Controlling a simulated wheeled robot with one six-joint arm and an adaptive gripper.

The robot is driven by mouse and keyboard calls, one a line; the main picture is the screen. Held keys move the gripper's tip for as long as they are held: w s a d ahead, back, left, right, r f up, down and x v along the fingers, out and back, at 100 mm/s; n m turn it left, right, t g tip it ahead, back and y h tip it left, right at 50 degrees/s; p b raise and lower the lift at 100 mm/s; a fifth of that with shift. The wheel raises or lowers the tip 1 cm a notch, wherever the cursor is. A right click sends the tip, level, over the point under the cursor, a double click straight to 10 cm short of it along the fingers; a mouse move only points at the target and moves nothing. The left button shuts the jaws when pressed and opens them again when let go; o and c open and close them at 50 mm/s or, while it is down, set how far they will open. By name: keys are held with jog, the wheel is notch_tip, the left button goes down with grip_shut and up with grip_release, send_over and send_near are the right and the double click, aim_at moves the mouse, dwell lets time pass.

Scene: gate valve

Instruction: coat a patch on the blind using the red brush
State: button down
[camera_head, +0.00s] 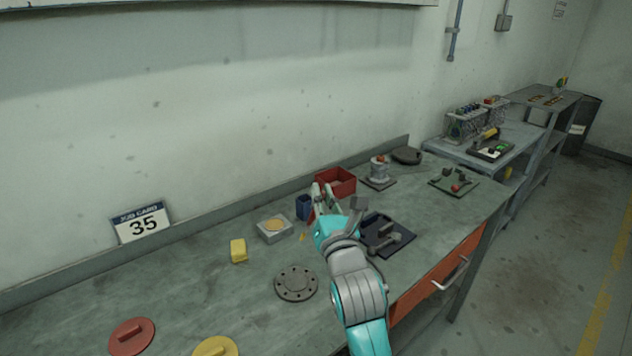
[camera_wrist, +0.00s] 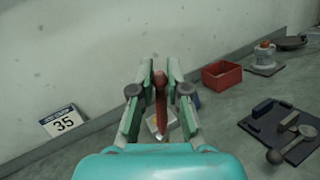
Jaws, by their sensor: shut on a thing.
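My gripper (camera_head: 322,200) is shut on the red brush above the bench. In the wrist view the red brush (camera_wrist: 161,104) stands between the two fingers of my gripper (camera_wrist: 160,82). In the head view only a bit of red shows below the fingers, with a small yellow tip under it. The blind appears to be the grey round flange (camera_head: 296,283) with bolt holes, lying flat on the bench nearer the camera. The brush is apart from it. A grey square block (camera_head: 267,236) with a round orange-yellow top stands left of the brush.
A blue cup (camera_head: 303,208) and a red bin (camera_head: 337,181) stand behind my gripper. A dark tool mat (camera_head: 402,243) lies right. A yellow block (camera_head: 238,251), a red disc (camera_head: 131,338) and a yellow disc (camera_head: 215,347) lie left. Bench around the flange is clear.

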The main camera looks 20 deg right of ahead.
aim_at(312, 216)
jog(key=shift+w+f, duration=0.1)
jog(key=shift+f, duration=2.3)
jog(key=shift+w, duration=0.15)
